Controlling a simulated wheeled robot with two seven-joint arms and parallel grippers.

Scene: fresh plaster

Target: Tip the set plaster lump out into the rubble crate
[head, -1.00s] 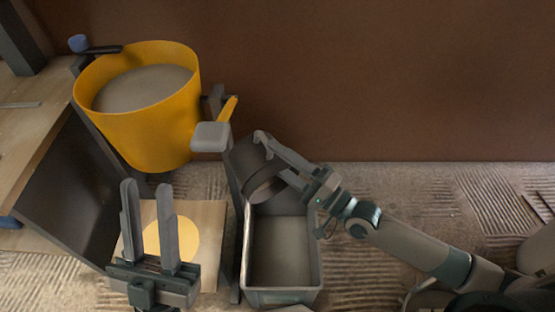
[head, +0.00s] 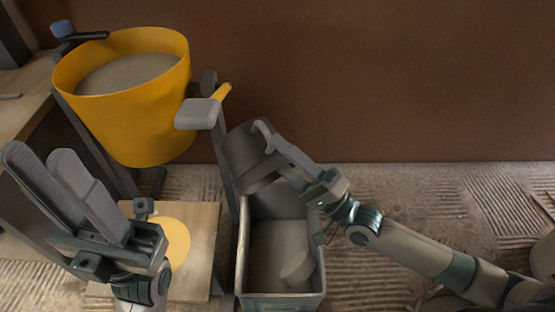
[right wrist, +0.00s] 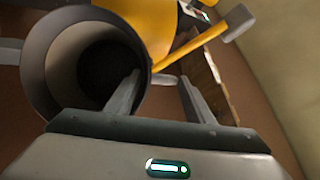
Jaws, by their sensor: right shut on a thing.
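A dark grey bucket (head: 246,150) is tilted over the back end of the rubble crate (head: 240,270). My right gripper (head: 272,143) is shut on the bucket near its rim. In the right wrist view the bucket (right wrist: 38,65) has its mouth towards the camera, and its dark inside looks empty. A pale grey plaster lump (head: 297,268) lies on the crate floor, near the right wall towards the front. My left gripper (head: 40,152) is empty and its fingers look apart. It is raised at the left, away from the bucket and crate.
A large yellow tub (head: 130,115) of grey material stands at the back left beside a grey post and pad (head: 198,113). A board (head: 205,225) with a yellow disc (head: 178,240) lies left of the crate. Ribbed floor to the right is mostly clear.

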